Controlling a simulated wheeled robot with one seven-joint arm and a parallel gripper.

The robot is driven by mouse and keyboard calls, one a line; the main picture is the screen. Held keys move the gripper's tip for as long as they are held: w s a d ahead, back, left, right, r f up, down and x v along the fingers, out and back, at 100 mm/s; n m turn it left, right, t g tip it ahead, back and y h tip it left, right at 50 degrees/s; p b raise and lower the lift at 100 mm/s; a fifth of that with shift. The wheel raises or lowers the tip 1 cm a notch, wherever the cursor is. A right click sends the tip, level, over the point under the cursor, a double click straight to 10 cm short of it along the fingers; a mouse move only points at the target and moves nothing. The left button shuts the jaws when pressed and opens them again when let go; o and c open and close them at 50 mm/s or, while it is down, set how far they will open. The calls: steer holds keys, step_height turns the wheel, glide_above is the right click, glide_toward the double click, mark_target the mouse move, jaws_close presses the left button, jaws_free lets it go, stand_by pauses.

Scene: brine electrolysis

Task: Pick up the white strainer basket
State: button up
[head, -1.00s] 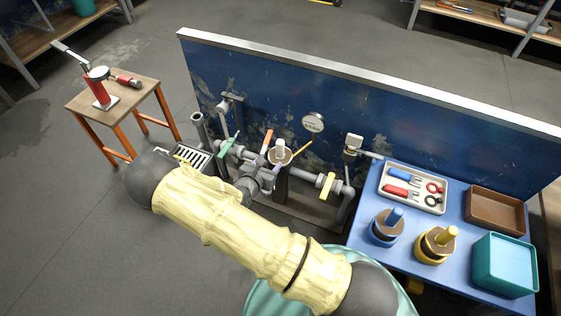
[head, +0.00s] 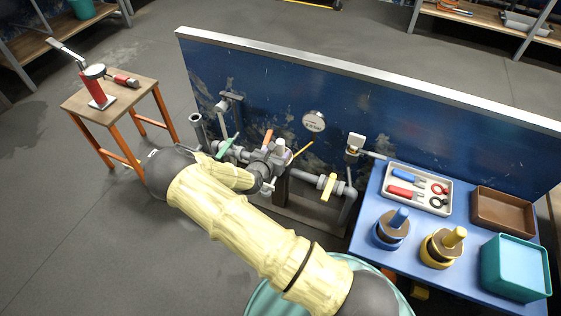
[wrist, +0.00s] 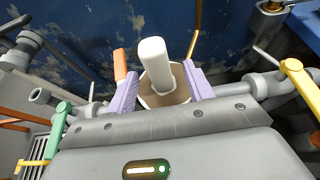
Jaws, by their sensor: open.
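The white strainer basket (wrist: 153,58) stands up as a pale rounded post from a brown-topped round housing (wrist: 166,97) in the wrist view. My gripper (wrist: 162,78) is open, with one lavender finger on each side of the post and housing. I see no clear contact with the post. In the head view, a small white part of the basket (head: 281,145) shows beside my gripper, which hides most of the housing. The lower part of the basket is hidden inside the housing.
Grey pipework surrounds the housing, with green (wrist: 58,127), orange (wrist: 120,65) and yellow (head: 327,187) valve handles close by. A blue panel (head: 400,120) stands behind. A blue table (head: 375,200) at right holds a tool tray (head: 447,207), bins and two round-based posts.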

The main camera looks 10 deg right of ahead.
mark_target(279, 150)
steer(key=b+x, duration=0.1)
steer(key=x, duration=0.1)
steer(key=shift+w+d+f, duration=0.1)
steer(key=shift+w+f, duration=0.1)
steer(key=shift+f, duration=0.05)
steer(key=shift+w+d, duration=0.2)
steer(key=shift+w, duration=0.15)
jaws_close()
